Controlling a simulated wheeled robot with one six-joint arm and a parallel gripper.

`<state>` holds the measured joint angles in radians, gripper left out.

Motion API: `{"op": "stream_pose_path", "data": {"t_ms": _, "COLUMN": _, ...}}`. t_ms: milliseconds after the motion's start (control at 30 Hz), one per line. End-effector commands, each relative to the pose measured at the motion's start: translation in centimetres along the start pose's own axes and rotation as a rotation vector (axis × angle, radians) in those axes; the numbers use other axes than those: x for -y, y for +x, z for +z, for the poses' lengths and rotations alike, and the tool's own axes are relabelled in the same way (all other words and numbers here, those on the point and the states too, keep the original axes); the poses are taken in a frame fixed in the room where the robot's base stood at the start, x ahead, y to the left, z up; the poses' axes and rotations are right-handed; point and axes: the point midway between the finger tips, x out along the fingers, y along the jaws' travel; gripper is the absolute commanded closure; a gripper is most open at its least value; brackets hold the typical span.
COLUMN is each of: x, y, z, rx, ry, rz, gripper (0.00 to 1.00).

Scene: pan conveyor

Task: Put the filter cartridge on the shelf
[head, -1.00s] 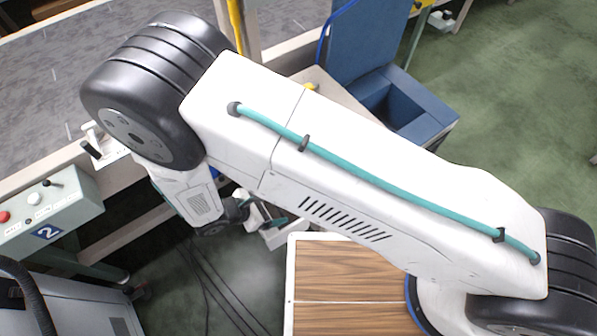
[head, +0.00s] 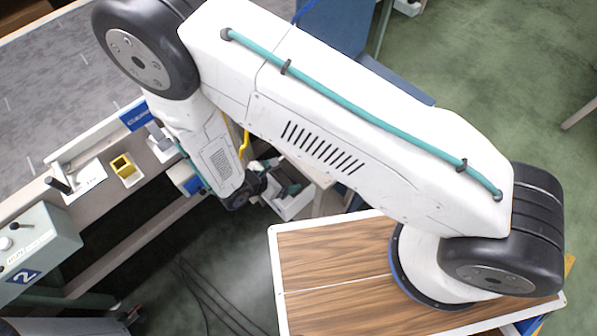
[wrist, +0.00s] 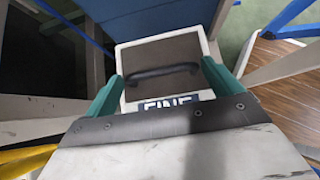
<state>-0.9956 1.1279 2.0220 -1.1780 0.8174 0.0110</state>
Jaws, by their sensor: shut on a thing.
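The filter cartridge is a white box (wrist: 205,42) with a dark brown top, a black handle and a label reading "FINE". My gripper (wrist: 165,86) is shut on it, with one teal finger at each side. In the head view my gripper (head: 282,188) is below the forearm, and part of the white cartridge (head: 292,208) shows there, held clear of the wooden deck. The rest is hidden by the gripper. I cannot tell for certain which surface is the shelf.
A grey conveyor (head: 60,75) with a pale side rail runs along the left. A yellow holder (head: 123,166) is on the rail, and a green control box (head: 35,245) marked 2 stands in front. A blue panel (head: 335,40) is behind my arm. Open green floor (head: 500,80) lies right.

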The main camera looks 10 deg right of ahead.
Motion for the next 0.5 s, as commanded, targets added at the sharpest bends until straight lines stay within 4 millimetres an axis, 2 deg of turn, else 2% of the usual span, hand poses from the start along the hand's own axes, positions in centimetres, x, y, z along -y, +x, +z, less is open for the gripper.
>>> {"op": "stream_pose_path", "data": {"t_ms": 200, "x": 0.1, "y": 2.7, "z": 2.6, "rx": 0.0, "ry": 0.002, "rz": -0.003, "gripper": 0.79}}
{"op": "stream_pose_path", "data": {"t_ms": 500, "x": 0.0, "y": 4.5, "z": 4.3, "rx": 0.001, "ry": 0.002, "rz": -0.002, "gripper": 0.79}}
